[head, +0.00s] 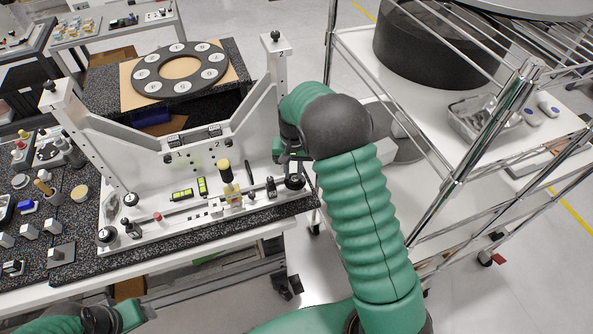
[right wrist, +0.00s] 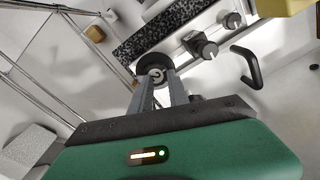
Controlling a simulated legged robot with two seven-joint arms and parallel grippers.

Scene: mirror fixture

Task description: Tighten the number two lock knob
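The white mirror fixture (head: 150,150) stands on the bench, with a post marked 2 at its right. A black round lock knob (head: 295,182) with a pale centre sits at the right end of its base; it also shows in the right wrist view (right wrist: 154,65). My right gripper (head: 291,167) is at this knob, partly hidden by my arm. In the right wrist view its two fingers (right wrist: 160,78) are a narrow gap apart, tips over the knob's face; a firm hold cannot be made out. Part of my left arm shows at the lower left; its fingertips cannot be seen.
Black handles and small knobs (right wrist: 207,48) sit close to my right gripper. A dark ring with pale discs (head: 180,70) lies behind. A wire rack (head: 470,150) stands at the right.

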